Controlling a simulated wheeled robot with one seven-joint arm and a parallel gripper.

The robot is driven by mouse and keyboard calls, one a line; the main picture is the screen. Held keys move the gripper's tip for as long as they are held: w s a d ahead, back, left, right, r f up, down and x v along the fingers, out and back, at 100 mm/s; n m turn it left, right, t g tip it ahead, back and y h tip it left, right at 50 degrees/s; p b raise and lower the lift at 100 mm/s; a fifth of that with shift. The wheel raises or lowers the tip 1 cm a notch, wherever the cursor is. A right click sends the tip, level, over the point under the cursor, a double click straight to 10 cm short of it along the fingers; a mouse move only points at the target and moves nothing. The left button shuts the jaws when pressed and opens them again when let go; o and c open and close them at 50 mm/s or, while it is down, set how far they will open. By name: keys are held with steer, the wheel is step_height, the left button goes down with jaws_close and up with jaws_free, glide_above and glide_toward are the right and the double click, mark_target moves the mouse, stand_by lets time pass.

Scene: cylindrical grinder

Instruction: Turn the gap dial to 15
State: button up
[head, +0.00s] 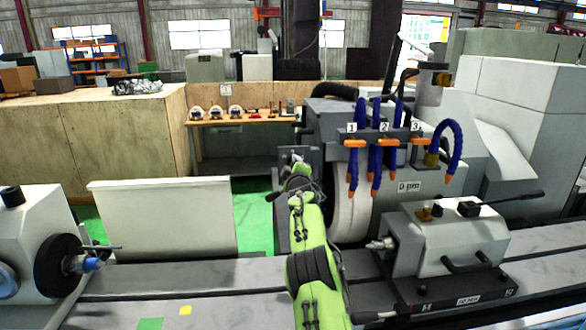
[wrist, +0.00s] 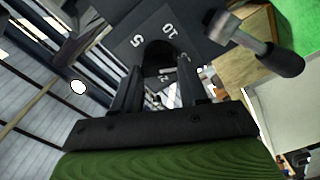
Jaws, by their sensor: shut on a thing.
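The gap dial (wrist: 138,24) is a dark grey plate with white numbers at the top of the wrist view. A 5 and a 10 are readable; other marks lower down are partly hidden. My gripper (wrist: 158,68) reaches up to the plate, its two black fingers closed on the dial's dark knob (wrist: 158,52). I cannot see a pointer, so the setting is unclear. In the head view, my green arm covers most of the dial, and my gripper (head: 298,168) is small at the grinder's left side.
A metal crank with a dark grip (wrist: 279,58) sticks out close right of my gripper. In the head view, blue hoses (head: 376,150) hang over the grinding wheel (head: 350,205). A grey tailstock (head: 440,240) stands at right. A white panel (head: 165,220) stands left of my arm.

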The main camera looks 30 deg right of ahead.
steer(key=shift+m, duration=1.6)
steer(key=shift+f, duration=0.1)
steer(key=o, duration=1.1)
